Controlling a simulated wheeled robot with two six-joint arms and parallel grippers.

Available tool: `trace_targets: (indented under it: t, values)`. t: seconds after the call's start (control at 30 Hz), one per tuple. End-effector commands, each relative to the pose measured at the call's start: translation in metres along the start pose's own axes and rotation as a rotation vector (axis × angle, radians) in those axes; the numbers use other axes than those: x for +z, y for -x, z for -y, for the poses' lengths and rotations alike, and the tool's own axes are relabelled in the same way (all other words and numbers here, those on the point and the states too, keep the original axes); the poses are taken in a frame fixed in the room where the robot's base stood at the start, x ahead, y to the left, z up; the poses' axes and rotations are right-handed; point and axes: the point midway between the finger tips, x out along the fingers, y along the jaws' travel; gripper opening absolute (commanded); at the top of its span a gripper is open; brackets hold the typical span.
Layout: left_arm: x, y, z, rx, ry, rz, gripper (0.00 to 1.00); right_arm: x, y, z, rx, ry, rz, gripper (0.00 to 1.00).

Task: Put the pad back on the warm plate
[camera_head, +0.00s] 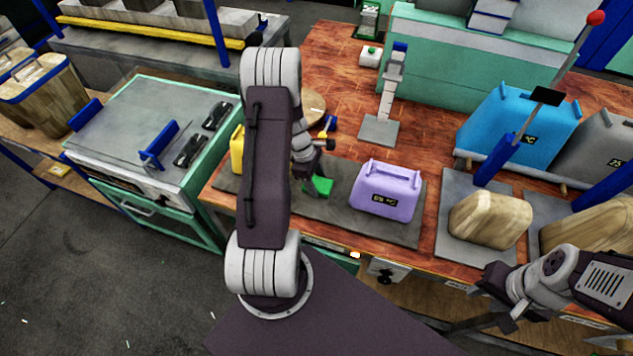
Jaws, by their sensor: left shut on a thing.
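My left gripper (318,184) is shut on a green pad (320,188), at the grey plate on the wooden bench. My own arm hides much of this pad, and I cannot tell whether it touches the plate. A lilac pad (386,190) with a handle and a °C label stands upright on the right part of the grey plate (340,212). A yellow pad (237,150) shows partly behind my arm at the plate's left end. My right gripper (488,322) is at the lower right, apart from the pads; its jaw opening is unclear.
A teal-framed press with a grey top (150,125) stands left. Wood-patterned blocks (490,220) and a blue pad (520,125) are at right. A small grey stand (380,130) and a round wooden disc (311,107) are behind the plate. Bare bench lies around the stand.

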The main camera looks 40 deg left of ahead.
Motion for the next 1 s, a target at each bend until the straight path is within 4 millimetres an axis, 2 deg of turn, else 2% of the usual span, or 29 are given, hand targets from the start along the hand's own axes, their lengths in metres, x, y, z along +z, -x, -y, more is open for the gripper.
trace_targets:
  t: [0.33, 0.37, 0.4, 0.43, 0.77, 0.87, 1.0]
  values:
    - [-0.001, -0.005, 0.000, 0.001, 0.000, 0.000, 0.09, 0.000, -0.003, 0.000, 0.000, 0.000, 0.000, 0.36]
    - [-0.001, -0.003, 0.000, 0.001, 0.000, 0.000, 0.62, 0.000, -0.002, 0.000, 0.000, 0.000, 0.000, 0.36]
    - [-0.001, -0.003, 0.000, 0.001, 0.000, 0.000, 0.73, 0.000, -0.001, 0.000, 0.000, 0.000, 0.000, 0.36]
    - [-0.001, -0.003, 0.000, 0.001, 0.000, 0.000, 0.75, 0.000, -0.001, 0.000, 0.000, 0.000, 0.000, 0.36]
    - [0.000, 0.003, -0.001, 0.002, -0.001, -0.001, 0.75, 0.000, 0.002, 0.000, 0.000, 0.000, 0.000, 0.36]
    - [0.000, 0.018, -0.002, 0.006, 0.000, -0.001, 0.75, 0.000, 0.003, 0.000, 0.000, 0.000, 0.000, 0.36]
    - [-0.001, 0.056, -0.002, 0.008, -0.001, -0.003, 0.75, -0.001, 0.005, 0.000, 0.000, 0.000, 0.000, 0.36]
